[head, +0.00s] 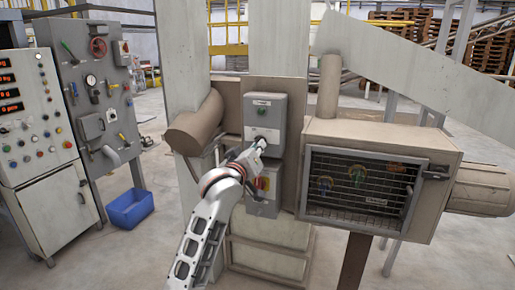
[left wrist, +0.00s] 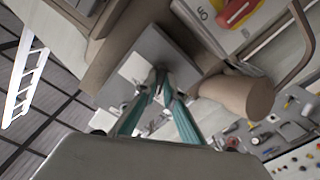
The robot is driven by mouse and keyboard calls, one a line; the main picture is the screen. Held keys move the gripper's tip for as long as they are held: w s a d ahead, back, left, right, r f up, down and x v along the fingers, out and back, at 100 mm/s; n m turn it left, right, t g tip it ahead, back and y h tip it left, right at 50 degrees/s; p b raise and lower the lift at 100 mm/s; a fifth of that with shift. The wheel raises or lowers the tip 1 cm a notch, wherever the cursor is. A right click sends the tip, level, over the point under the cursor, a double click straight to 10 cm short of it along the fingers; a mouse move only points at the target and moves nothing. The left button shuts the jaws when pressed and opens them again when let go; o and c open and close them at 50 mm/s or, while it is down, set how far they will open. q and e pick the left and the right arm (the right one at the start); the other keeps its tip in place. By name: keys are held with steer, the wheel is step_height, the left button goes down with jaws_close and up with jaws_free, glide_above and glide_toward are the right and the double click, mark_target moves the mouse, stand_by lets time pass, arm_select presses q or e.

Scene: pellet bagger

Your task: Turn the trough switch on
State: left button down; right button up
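A grey switch box (head: 265,115) with a small label at its top hangs on the column in the middle of the head view. I take it for the trough switch; its label is too small to read. My left gripper (head: 260,145) is at the lower front of this box and hides part of it. In the left wrist view, the teal fingers (left wrist: 159,78) converge with their tips together in front of the grey box (left wrist: 178,52) and its pale plate. I see nothing between them; contact with the box is unclear. My right gripper is not in view.
A second box with a red-and-yellow switch (head: 262,183) sits just below, partly behind my wrist. A brown caged housing (head: 385,135) is to the right. A brown duct (head: 196,125) is to the left. Control panels (head: 35,115) and a blue bin (head: 130,208) stand farther left.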

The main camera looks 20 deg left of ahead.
arm_select(q)
steer(key=shift+m, duration=0.4)
steer(key=m, duration=1.1)
steer(key=shift+a, duration=0.15)
steer(key=shift+r, duration=0.1)
stand_by(0.4)
steer(key=c, duration=2.1)
jaws_free()
steer(key=shift+c, duration=0.2)
steer(key=s, duration=1.2)
steer(key=shift+a, duration=0.2)
